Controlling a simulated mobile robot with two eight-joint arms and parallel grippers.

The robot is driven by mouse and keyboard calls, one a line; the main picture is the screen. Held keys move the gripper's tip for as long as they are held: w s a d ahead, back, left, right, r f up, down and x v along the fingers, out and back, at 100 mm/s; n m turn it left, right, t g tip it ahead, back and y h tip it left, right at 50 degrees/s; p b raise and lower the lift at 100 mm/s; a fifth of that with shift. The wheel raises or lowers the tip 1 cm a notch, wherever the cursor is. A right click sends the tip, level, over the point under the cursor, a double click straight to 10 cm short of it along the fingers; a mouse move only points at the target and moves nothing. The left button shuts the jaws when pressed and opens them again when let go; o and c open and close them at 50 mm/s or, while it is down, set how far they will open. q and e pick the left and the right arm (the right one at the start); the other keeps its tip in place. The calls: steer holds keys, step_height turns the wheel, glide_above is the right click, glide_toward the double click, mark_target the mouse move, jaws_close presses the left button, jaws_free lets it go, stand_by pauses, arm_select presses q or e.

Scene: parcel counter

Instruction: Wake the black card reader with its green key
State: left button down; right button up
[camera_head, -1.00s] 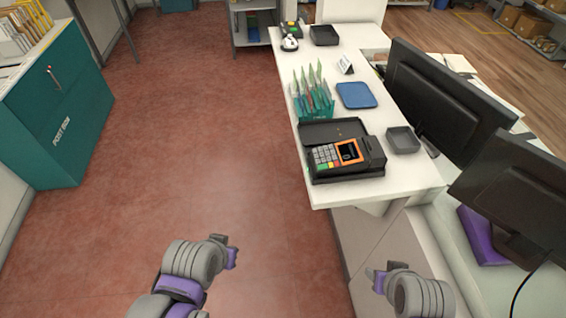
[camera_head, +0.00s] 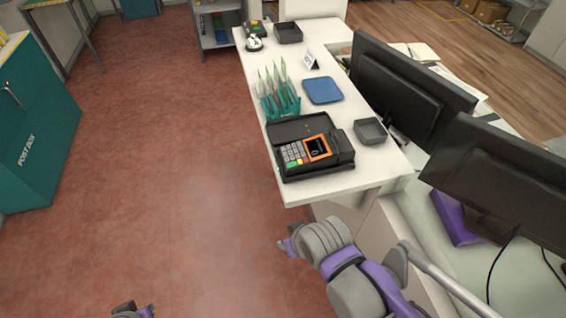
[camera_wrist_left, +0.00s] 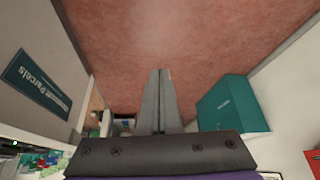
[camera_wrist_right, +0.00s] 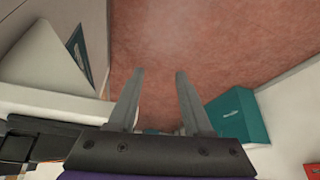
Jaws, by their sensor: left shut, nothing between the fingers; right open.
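The black card reader (camera_head: 345,151) lies on the near end of the white counter. It has a keypad, an orange-framed screen (camera_head: 317,147) and a small green key (camera_head: 292,164) at the keypad's near left corner. My right gripper (camera_head: 286,245) is below and in front of the counter's near end, apart from the reader. In the right wrist view its fingers (camera_wrist_right: 161,72) are open and empty over the red floor. My left gripper (camera_head: 135,310) shows only in part at the bottom left. In the left wrist view its fingers (camera_wrist_left: 160,72) are shut with nothing between them.
Monitors (camera_head: 496,185) stand to the right. A teal post box (camera_head: 35,130) stands left. The floor between is clear.

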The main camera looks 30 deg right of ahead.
steer(key=shift+o, duration=0.2)
